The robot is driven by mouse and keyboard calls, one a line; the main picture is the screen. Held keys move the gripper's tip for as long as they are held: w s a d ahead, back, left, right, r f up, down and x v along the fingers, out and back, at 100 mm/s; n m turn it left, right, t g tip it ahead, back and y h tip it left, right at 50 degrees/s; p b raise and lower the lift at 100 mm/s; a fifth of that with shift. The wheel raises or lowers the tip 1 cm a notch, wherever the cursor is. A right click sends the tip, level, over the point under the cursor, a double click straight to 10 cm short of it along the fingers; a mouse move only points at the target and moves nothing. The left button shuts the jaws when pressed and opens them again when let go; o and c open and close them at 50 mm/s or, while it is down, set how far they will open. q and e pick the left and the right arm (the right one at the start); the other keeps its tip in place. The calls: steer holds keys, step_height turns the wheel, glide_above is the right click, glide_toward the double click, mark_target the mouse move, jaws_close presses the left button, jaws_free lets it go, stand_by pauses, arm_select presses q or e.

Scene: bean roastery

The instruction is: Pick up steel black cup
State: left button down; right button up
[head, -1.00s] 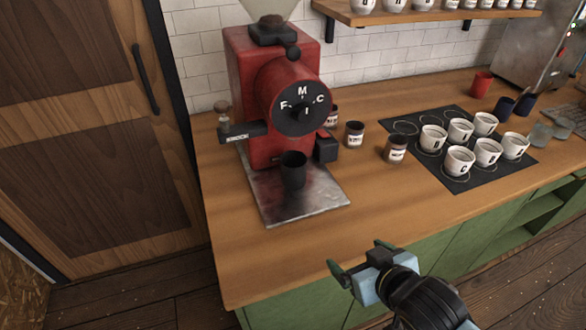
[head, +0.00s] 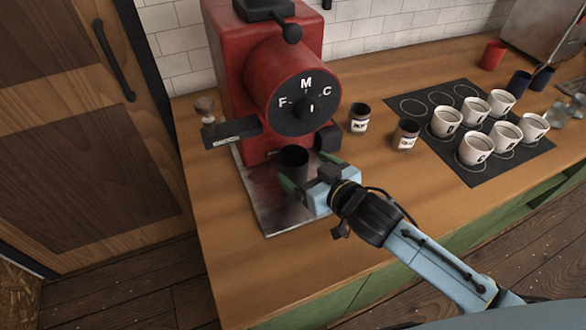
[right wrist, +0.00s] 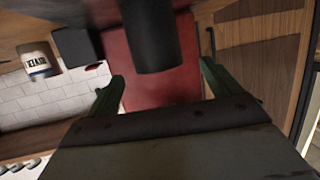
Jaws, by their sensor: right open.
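The black cup (head: 292,160) stands upright on the metal plate (head: 262,208) below the dial of the red grinder (head: 228,70). My right gripper (head: 309,172) is open, close in front of the cup, and hides its lower part in the head view. In the right wrist view the dark cup (right wrist: 151,38) shows beyond and between the two green fingers of the gripper (right wrist: 162,80). I cannot tell whether the fingertips reach past the cup's near side. My left gripper is not in view.
Labelled jars (head: 405,134) stand right of the grinder. A dark mat (head: 408,108) holds several white cups (head: 446,121). A red cup (head: 493,55) and dark cups stand farther right.

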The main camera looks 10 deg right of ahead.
mark_target(285, 153)
steer(key=shift+x, duration=1.05)
steer(key=x, duration=0.3)
steer(key=shift+w+f, duration=0.15)
steer(key=shift+w, duration=0.3)
steer(key=c, duration=1)
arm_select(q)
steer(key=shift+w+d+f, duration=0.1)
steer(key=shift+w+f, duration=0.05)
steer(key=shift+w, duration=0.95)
arm_select(e)
steer(key=shift+c, duration=0.6)
